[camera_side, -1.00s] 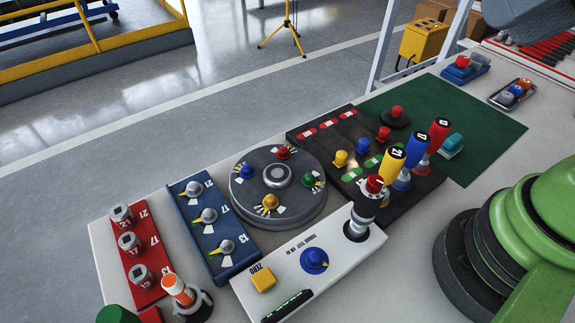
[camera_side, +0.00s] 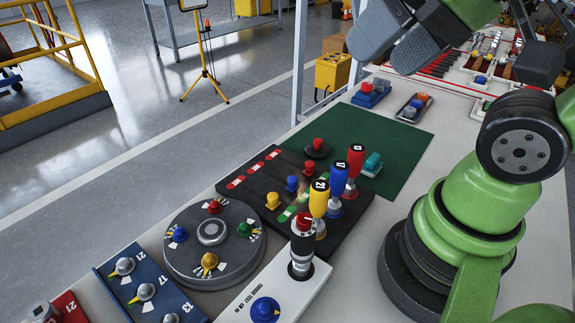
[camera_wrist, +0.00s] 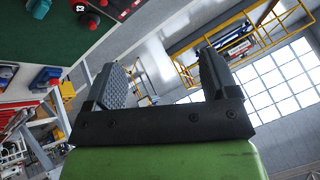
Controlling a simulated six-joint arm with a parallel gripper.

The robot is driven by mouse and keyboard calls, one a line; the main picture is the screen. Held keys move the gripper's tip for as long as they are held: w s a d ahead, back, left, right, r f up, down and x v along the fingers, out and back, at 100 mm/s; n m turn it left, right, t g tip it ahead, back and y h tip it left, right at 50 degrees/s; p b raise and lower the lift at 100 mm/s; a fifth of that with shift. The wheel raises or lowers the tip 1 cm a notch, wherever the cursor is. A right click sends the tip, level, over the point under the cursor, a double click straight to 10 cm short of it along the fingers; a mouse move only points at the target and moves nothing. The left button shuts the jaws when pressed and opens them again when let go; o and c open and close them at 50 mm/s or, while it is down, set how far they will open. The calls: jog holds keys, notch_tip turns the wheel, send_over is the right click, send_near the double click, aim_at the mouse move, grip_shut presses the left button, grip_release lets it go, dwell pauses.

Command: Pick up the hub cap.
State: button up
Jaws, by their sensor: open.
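A round grey cap with a light ring (camera_side: 211,232), the likeliest hub cap, sits at the centre of a dark grey round turntable (camera_side: 180,269) in the side view. Coloured knobs stand around it on the turntable. My gripper (camera_side: 397,42) is at the top of the side view, high above the bench and well away from the cap. In the wrist view my gripper (camera_wrist: 164,78) has its two dark ridged fingers wide apart with nothing between them. The cap is not visible in the wrist view.
Three tall levers, yellow (camera_side: 319,200), blue (camera_side: 338,180) and red (camera_side: 356,160), rise right of the turntable. A black-and-red stick (camera_side: 302,248) stands in front of them. The green mat (camera_side: 400,140) has bare room. A blue switch panel (camera_side: 150,285) lies at lower left.

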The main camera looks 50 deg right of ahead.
jog(key=w+d+m+g+h, duration=0.15)
jog(key=w+d+m, duration=0.25)
jog(key=w+m, duration=0.4)
jog(key=m+g, duration=0.6)
jog(key=m, duration=1.3)
send_over(318, 140)
jog(key=shift+t+h, duration=0.25)
notch_tip(318, 140, down, 20)
jog(key=shift+f, duration=0.1)
jog(key=shift+m, duration=0.3)
notch_tip(318, 140, down, 4)
jog(key=shift+d+f, duration=0.15)
jog(key=shift+f, duration=0.1)
jog(key=shift+a+f, duration=0.2)
jog(key=shift+f, duration=2.8)
jog(key=c, duration=0.7)
